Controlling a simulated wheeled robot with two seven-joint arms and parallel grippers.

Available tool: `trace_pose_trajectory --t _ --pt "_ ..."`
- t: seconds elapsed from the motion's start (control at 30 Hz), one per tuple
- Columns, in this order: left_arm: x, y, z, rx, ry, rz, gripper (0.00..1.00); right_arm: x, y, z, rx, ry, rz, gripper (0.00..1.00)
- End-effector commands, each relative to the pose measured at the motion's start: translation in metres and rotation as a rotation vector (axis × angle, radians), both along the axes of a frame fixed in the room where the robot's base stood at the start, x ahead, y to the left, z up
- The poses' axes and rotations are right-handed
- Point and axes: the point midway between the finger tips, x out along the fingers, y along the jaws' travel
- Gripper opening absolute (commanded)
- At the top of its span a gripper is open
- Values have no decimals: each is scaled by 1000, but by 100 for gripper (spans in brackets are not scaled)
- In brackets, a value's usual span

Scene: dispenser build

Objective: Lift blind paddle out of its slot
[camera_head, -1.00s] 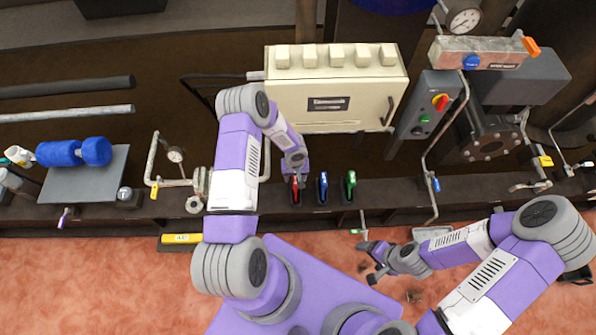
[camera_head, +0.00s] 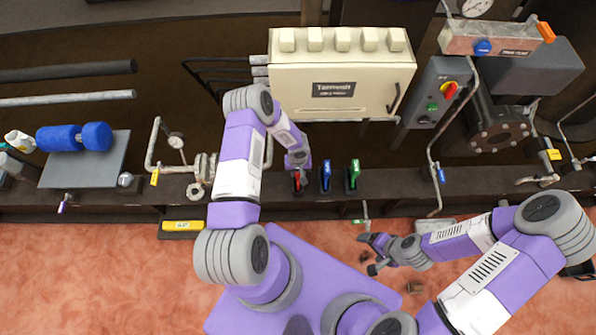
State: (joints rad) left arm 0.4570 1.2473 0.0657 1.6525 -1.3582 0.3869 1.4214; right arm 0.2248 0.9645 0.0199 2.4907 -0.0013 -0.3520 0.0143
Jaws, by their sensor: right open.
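I cannot pick out the blind paddle with certainty. A red-handled piece (camera_head: 297,184), a blue-handled piece (camera_head: 326,178) and a green-handled piece (camera_head: 353,174) stand in a row on the dark beam (camera_head: 400,183). My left gripper (camera_head: 298,168) is right at the red-handled piece and partly covers it; whether its fingers are open or shut on it is too small to tell. My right gripper (camera_head: 372,254) is open and empty, low over the floor in front of the beam. A dark flanged pipe end (camera_head: 497,132) shows at the right.
A cream cabinet (camera_head: 335,88) stands behind the row. A grey control box (camera_head: 437,92) with a red knob is to its right. A small green-tipped handle (camera_head: 364,214) juts from the beam near my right gripper.

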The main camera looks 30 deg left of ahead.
Motion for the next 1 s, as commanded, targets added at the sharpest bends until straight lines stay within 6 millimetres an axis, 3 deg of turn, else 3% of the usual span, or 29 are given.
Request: trace_pose_trajectory --t 0.03,0.17,0.4,1.0 --pt "0 0 0 0 0 0 17 0 0 0 0 0 0 85" --pt "0 0 0 0 0 0 0 0 0 0 0 0 0 85" --pt "0 0 2 0 0 -1 0 0 0 1 0 0 0 85" --pt "1 0 33 1 -2 -2 0 0 0 21 0 0 0 85"
